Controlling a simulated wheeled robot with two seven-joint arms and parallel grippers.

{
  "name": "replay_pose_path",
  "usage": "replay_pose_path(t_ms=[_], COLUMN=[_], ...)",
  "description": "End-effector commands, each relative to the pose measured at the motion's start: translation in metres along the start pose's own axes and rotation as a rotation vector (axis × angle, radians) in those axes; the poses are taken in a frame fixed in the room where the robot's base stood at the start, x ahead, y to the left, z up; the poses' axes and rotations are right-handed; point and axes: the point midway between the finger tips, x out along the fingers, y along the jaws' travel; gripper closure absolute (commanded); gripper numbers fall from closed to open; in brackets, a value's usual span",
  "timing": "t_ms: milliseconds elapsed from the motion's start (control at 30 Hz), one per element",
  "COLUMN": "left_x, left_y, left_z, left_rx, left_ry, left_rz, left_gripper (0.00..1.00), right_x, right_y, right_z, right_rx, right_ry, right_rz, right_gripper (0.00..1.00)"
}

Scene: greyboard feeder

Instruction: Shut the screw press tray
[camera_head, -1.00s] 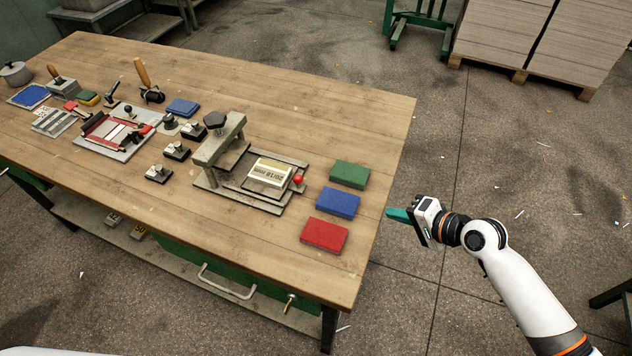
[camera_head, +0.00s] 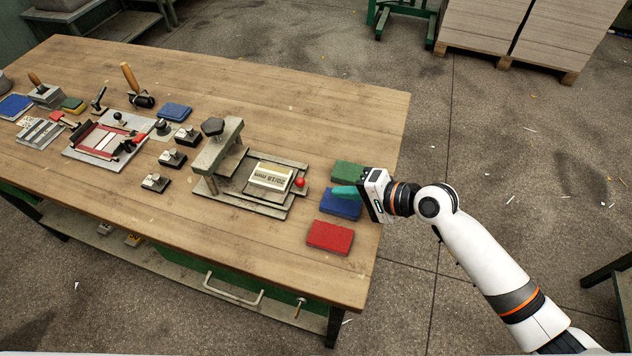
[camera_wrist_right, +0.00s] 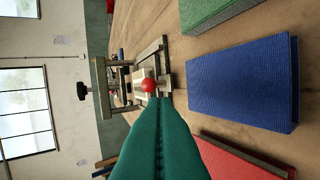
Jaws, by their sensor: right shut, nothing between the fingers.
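The screw press (camera_head: 218,148) stands near the right end of the bench, with a dark knob on top of its frame. Its tray (camera_head: 262,196) is slid out to the right of the frame and carries a pale block with printed lettering (camera_head: 270,177). A red ball knob (camera_head: 299,182) sits at the tray's right end; it also shows in the right wrist view (camera_wrist_right: 149,85), just beyond my fingertips. My right gripper (camera_head: 338,190) is shut and empty, its green fingers pointing left above the blue pad, apart from the knob. My left gripper is not in view.
Green (camera_head: 349,171), blue (camera_head: 340,207) and red (camera_head: 330,237) pads lie right of the press, under and beside my right gripper. Small stamps (camera_head: 173,159) and a red-framed jig (camera_head: 105,141) lie to the left. The bench front is clear.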

Motion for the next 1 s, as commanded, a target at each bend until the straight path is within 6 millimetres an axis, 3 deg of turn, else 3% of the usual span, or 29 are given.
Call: replay_pose_path(t_ms=[200,400,867,1000], left_x=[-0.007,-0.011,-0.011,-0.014], left_y=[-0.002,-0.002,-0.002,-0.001], left_z=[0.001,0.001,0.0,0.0], left_rx=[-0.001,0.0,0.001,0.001], left_ry=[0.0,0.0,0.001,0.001], left_rz=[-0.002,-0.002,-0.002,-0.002], left_gripper=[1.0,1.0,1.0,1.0], right_x=[0.043,0.066,0.072,0.086], right_y=[0.006,0.01,0.011,0.02], right_z=[0.0,0.0,0.0,-0.003], right_rx=[0.0,-0.002,-0.002,0.001], right_ry=[0.001,-0.002,-0.002,0.0], right_rz=[0.002,0.0,0.0,0.003], right_gripper=[1.0,1.0,1.0,1.0])
